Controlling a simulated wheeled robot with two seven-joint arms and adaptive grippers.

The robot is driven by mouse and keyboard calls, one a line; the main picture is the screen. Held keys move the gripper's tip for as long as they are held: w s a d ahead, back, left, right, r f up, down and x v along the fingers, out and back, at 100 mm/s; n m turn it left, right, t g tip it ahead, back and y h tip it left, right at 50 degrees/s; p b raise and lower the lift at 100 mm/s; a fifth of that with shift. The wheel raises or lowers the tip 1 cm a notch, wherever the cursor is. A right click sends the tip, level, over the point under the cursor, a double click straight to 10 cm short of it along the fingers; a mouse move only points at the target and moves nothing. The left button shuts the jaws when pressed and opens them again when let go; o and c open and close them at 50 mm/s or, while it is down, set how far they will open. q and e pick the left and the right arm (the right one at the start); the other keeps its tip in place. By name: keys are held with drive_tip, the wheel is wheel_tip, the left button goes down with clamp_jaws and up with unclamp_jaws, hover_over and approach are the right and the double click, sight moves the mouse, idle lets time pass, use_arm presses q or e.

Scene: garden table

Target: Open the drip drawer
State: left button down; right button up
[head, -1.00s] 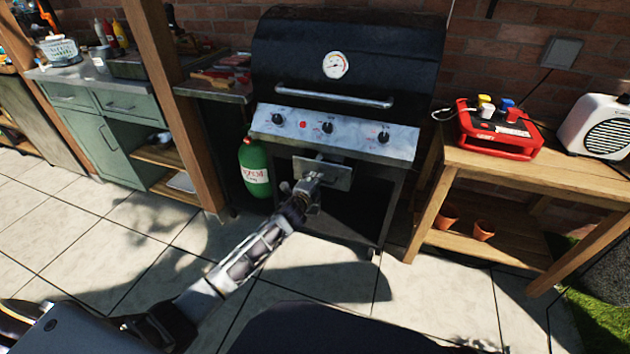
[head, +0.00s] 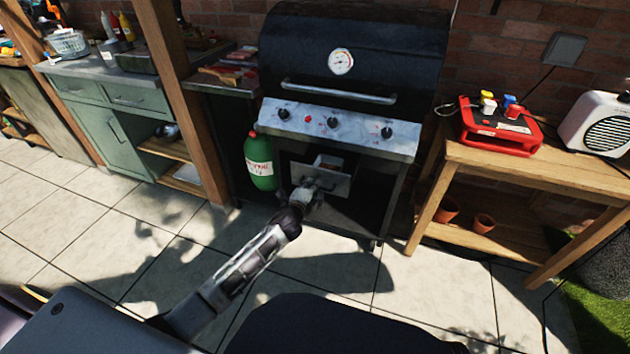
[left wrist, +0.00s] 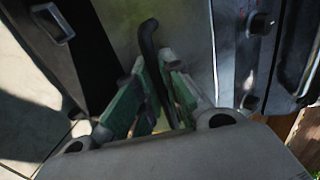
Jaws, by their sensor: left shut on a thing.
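The drip drawer (head: 334,185) is a small metal drawer below the control panel of the black barbecue (head: 350,55). It stands pulled out, and its inside shows behind the front plate. My left gripper (head: 308,188) is at the front plate. In the left wrist view, the two green-padded fingers of my left gripper (left wrist: 158,100) are shut on the dark curved drawer handle (left wrist: 150,50). The metal drawer front (left wrist: 185,35) lies just beyond them. My right gripper is not in view.
A green gas bottle (head: 260,162) stands left of the drawer. A wooden post (head: 185,100) rises farther left. A wooden table (head: 540,160) with a red case (head: 500,128) stands to the right. The paved floor in front is clear.

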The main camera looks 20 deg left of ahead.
use_arm(q)
drive_tip(key=shift+s+f+p, duration=0.1)
drive_tip(key=shift+s+p, duration=0.5)
drive_tip(key=shift+s, duration=1.95)
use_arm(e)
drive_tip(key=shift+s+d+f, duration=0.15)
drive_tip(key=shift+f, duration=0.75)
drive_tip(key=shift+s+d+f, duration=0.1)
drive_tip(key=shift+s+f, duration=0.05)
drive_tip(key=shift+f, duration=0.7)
use_arm(q)
drive_tip(key=c, duration=1.7)
unclamp_jaws()
drive_tip(key=shift+c, duration=0.2)
drive_tip(key=shift+o, duration=1.1)
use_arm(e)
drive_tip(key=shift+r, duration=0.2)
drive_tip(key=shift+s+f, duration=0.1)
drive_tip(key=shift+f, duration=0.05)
use_arm(q)
drive_tip(key=shift+s+a, duration=0.1)
drive_tip(key=shift+s, duration=0.05)
drive_tip(key=v, duration=1.1)
drive_tip(key=shift+s, duration=0.3)
